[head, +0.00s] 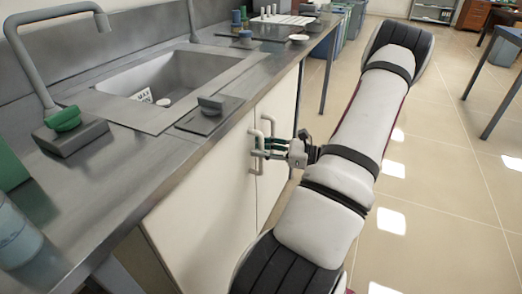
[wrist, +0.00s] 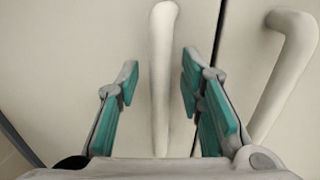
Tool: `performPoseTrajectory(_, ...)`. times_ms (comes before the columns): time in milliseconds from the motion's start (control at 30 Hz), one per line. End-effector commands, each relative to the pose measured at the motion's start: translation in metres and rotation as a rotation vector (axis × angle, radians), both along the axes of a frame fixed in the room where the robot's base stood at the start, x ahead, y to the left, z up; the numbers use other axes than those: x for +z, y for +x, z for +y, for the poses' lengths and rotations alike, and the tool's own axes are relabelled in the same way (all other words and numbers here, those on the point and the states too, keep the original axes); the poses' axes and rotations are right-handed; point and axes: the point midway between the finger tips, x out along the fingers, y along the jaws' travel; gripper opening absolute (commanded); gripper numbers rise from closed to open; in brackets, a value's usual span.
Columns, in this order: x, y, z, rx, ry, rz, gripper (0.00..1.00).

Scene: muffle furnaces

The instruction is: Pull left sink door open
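The left sink door (head: 200,217) is a cream panel under the counter, and it looks shut. Its pale bar handle (head: 252,164) stands upright near the seam with the right door (head: 279,112). My gripper (head: 262,146) is at the handles, with its fingers pointing at the doors. In the wrist view the left handle (wrist: 162,62) runs between the two teal-padded fingers of my gripper (wrist: 160,68). The fingers are apart, with a gap on each side of the handle. The right handle (wrist: 286,72) is outside the right finger.
The steel counter (head: 130,175) overhangs the doors and holds a sink basin (head: 185,80) and a grey tap (head: 30,60). Tiled floor (head: 430,225) is open to the right. A blue table (head: 505,90) stands at the right edge. Bins (head: 330,40) stand farther back.

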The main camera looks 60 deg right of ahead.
Motion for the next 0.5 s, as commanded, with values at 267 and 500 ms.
performPoseTrajectory(267,0.0002,0.0034,0.0008,-0.001,0.0,0.001,0.35)
performPoseTrajectory(500,0.0002,0.0032,0.0008,-0.001,0.0,0.0,0.0)
